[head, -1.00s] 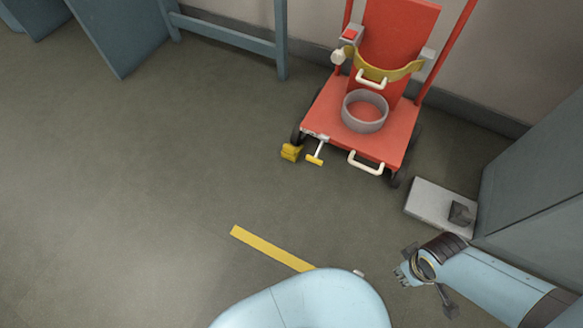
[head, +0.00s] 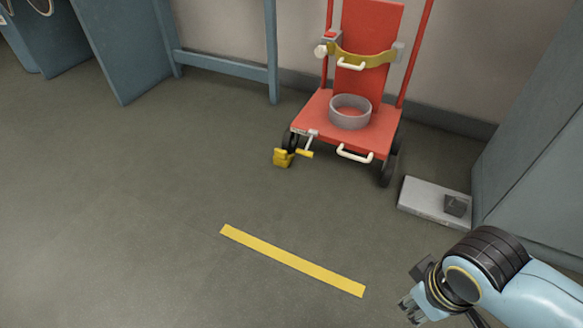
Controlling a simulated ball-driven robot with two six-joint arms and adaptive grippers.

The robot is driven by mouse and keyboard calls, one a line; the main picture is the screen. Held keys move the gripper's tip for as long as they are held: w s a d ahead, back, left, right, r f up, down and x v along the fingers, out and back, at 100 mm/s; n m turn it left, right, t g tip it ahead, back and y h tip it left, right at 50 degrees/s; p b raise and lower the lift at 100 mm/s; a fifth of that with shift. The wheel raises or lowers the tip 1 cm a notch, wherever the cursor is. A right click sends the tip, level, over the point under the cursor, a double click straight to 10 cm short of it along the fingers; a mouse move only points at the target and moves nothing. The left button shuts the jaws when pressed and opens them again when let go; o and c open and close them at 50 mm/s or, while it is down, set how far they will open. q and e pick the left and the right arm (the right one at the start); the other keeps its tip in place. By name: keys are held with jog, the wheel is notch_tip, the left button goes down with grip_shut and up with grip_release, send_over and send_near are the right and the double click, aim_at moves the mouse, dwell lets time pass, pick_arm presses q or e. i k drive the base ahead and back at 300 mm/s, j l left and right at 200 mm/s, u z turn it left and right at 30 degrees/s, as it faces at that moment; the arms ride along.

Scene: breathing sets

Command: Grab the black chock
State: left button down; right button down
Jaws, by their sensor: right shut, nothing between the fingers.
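The black chock (head: 455,206), a small dark block, sits on the right part of a low light-grey slab (head: 420,207) on the floor, close to the grey-blue cabinet. My right gripper (head: 408,309) is at the lower right, nearer to me than the slab and apart from the chock. Its fingers are shut and empty. My left gripper is not in view.
A red wheeled cart (head: 372,135) with a grey ring (head: 350,112) stands at the back wall. A grey-blue cabinet (head: 535,150) bounds the right side. The floor around the yellow strip (head: 290,260) is clear.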

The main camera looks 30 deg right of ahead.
aim_at(455, 206)
jog(key=z, duration=2.15)
jog(key=i+j+z, duration=0.2)
jog(key=i+j, duration=0.9)
jog(key=i, duration=0.2)
jog(key=i+j, duration=0.1)
jog(key=i, duration=0.3)
